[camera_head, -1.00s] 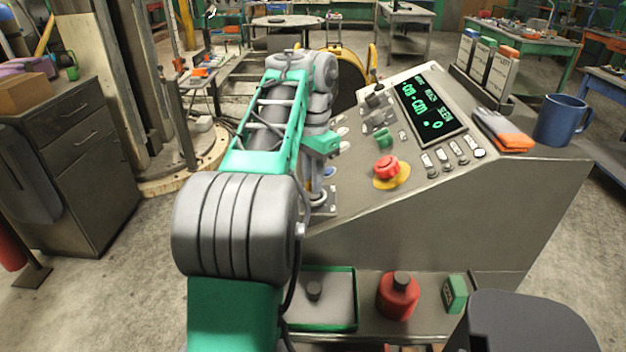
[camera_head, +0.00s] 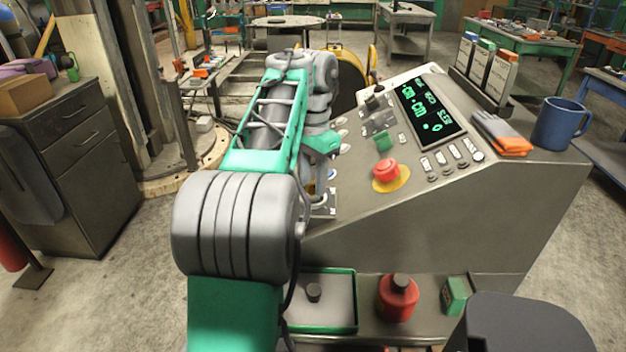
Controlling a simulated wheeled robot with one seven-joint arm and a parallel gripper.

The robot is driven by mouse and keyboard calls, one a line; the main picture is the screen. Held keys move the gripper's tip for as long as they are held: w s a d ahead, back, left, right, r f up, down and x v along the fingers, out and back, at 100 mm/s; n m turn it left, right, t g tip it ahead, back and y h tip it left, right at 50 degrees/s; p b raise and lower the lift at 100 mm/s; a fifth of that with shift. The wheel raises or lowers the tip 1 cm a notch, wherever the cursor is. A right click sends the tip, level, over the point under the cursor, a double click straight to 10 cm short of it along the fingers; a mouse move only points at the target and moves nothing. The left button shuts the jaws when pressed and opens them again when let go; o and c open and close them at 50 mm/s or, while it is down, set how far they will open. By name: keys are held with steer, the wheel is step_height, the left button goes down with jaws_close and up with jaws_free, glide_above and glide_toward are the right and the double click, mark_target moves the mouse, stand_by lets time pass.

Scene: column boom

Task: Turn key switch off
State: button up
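The control console (camera_head: 450,215) stands right of centre with a sloped panel. My arm reaches over the panel's left edge. My gripper is hidden behind my own arm links, so I cannot see its fingers or whether it holds anything. The key switch cannot be made out; a small plate (camera_head: 325,207) with a pale metal part shows at the panel's lower left, close beside my arm's end. A red emergency button (camera_head: 386,170) on a yellow disc, a green knob (camera_head: 383,141) and a lit green display (camera_head: 428,110) are on the panel.
A blue mug (camera_head: 562,124), orange-grey gloves (camera_head: 502,133) and a binder rack (camera_head: 487,72) stand on the console's right top. A red bottle (camera_head: 397,298), a green box (camera_head: 455,296) and a green-rimmed tray (camera_head: 330,325) are on the shelf below. A grey cabinet (camera_head: 90,160) is at left.

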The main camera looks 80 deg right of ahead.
mark_target(313, 182)
step_height(313, 182, up, 7)
steer(key=p, duration=0.5)
